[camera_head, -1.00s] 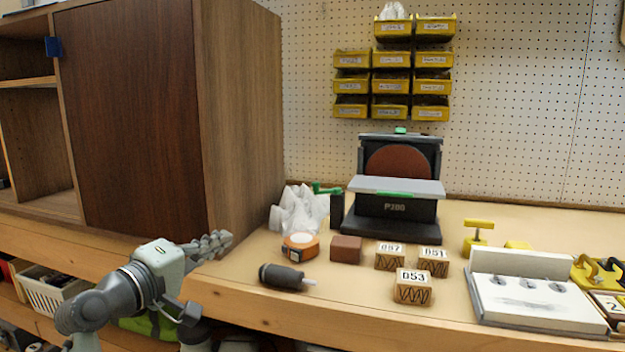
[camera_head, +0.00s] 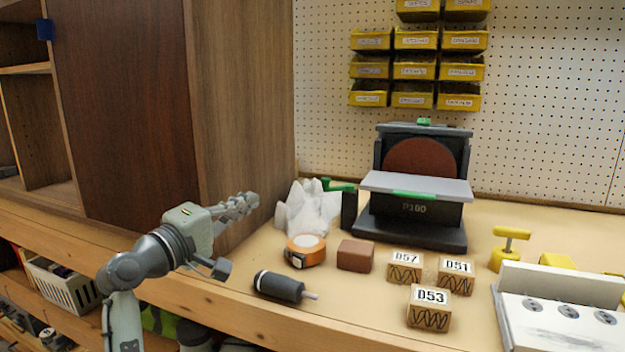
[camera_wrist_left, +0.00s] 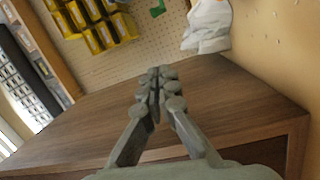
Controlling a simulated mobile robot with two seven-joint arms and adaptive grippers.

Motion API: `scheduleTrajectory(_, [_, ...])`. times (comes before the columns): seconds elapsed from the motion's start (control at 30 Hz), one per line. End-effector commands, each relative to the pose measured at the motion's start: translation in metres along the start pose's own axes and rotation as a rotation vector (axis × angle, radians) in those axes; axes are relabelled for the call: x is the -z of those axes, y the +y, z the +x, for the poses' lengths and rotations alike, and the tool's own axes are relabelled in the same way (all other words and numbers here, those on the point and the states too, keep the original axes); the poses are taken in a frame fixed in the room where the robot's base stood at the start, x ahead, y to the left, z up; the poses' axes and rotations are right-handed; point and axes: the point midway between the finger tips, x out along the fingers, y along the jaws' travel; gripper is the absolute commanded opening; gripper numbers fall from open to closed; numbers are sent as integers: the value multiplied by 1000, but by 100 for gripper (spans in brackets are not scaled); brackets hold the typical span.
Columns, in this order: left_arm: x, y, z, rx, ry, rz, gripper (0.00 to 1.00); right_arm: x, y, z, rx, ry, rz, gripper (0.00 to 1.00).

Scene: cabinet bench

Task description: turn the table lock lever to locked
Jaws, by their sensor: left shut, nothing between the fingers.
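The disc sander (camera_head: 410,225) stands on the bench against the pegboard, with a red-brown disc and a grey table (camera_head: 415,187). A green lever (camera_head: 338,185) sticks out at the left of the sander, beside a dark upright block; I take it for the table lock lever. I cannot read whether it is locked. My left gripper (camera_head: 250,201) is shut and empty in front of the cabinet's side, left of the lever and apart from it. Its closed fingers show in the left wrist view (camera_wrist_left: 160,77). My right gripper is not in view.
A crumpled white bag (camera_head: 307,210) lies between my left gripper and the lever. The wooden cabinet (camera_head: 240,110) stands at left.

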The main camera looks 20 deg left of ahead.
Motion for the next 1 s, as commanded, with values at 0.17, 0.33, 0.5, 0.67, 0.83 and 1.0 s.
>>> scheduleTrajectory(0.17, [0, 1, 35, -1, -2, -3, 0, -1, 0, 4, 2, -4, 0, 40])
scheduleTrajectory(0.33, [-1, 2, 73, -2, -3, -2, 0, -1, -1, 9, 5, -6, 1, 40])
scheduleTrajectory(0.5, [-1, 2, 110, 0, -3, -1, 0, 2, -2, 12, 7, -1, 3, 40])
scheduleTrajectory(0.67, [-1, 1, 145, 0, -3, -2, 0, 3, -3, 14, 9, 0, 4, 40])
scheduleTrajectory(0.83, [-1, 1, 178, 0, -2, -2, 0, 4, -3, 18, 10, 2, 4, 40])
scheduleTrajectory(1.0, [-17, 0, 184, 1, -3, -1, 0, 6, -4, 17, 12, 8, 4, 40])
